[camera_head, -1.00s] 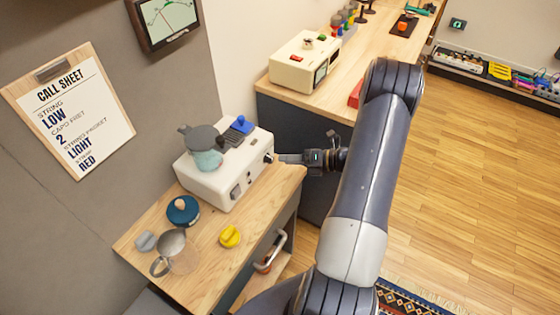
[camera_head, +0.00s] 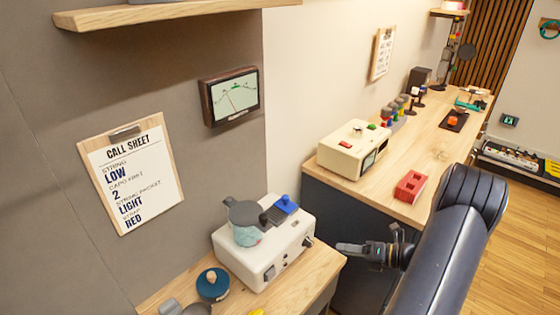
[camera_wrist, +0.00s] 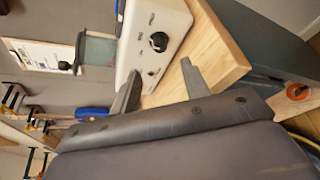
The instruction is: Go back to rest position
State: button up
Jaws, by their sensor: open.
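My gripper (camera_head: 349,247) is at the front right of the white box-shaped device (camera_head: 265,253), just off its knob side. In the wrist view, my gripper (camera_wrist: 160,88) has its two fingers spread with nothing between them. The white device (camera_wrist: 155,38) with a black knob (camera_wrist: 159,41) lies beyond the fingers. On the device stand a grey pot-like item (camera_head: 247,213) over a teal base and a blue piece (camera_head: 286,204). My arm reaches in from the lower right.
A call sheet clipboard (camera_head: 131,180) and a meter screen (camera_head: 232,97) are on the wall. A cream box (camera_head: 346,150) and a red block (camera_head: 410,186) sit on the long wooden counter (camera_head: 400,160). A blue round tin (camera_head: 213,285) is on the near counter. Open floor (camera_head: 530,235) lies right.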

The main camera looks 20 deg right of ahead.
aim_at(312, 244)
jog(key=p+x, duration=0.2)
jog(key=x, duration=0.7)
jog(key=shift+w+a, duration=0.15)
jog(key=shift+a, duration=0.15)
jog(key=shift+d, duration=0.1)
